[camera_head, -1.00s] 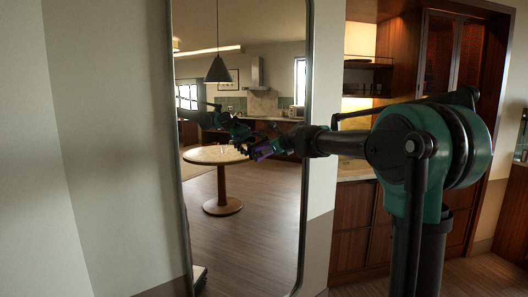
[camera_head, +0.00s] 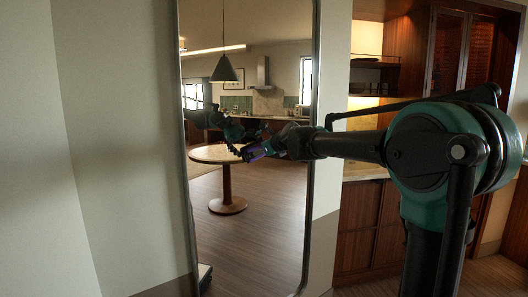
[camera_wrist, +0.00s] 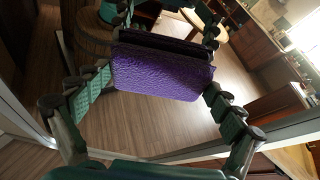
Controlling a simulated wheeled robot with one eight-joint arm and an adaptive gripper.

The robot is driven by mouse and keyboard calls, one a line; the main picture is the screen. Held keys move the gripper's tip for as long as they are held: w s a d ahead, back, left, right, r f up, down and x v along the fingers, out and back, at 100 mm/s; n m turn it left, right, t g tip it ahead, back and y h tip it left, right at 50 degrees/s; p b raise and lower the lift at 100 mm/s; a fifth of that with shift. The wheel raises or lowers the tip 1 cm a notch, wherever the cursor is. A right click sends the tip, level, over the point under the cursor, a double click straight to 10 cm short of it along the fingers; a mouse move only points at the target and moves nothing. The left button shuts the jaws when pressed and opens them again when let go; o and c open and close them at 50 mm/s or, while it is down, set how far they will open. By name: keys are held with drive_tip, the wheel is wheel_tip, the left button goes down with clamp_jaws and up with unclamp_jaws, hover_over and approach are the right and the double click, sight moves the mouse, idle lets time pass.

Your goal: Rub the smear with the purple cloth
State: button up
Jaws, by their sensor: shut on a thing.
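A purple cloth (camera_wrist: 160,75), a thick folded pad, sits between the fingers of my gripper (camera_wrist: 160,95) in the wrist view. My gripper is shut on it. In the head view my gripper (camera_head: 262,150) reaches left in front of a tall mirror (camera_head: 268,225), and a bit of the purple cloth (camera_head: 257,154) shows at its tip. A dark edge, seemingly the cloth's reflection, lies just above the cloth in the wrist view. I cannot tell whether cloth and glass touch. I cannot make out the smear in either view.
The mirror has a thin dark frame (camera_head: 309,200) and reflects a round table, a pendant lamp and my arm. A plain wall (camera_head: 110,150) lies to its left. Wooden cabinets (camera_head: 360,225) with a counter and shelves stand to the right.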

drive_tip(key=shift+s+a, duration=0.45)
drive_tip(key=shift+a, duration=0.05)
drive_tip(key=shift+s+d, duration=0.1)
drive_tip(key=shift+s+d, duration=1.9)
drive_tip(key=shift+s, duration=0.3)
drive_tip(key=shift+s+d, duration=1)
drive_tip(key=shift+s, duration=0.1)
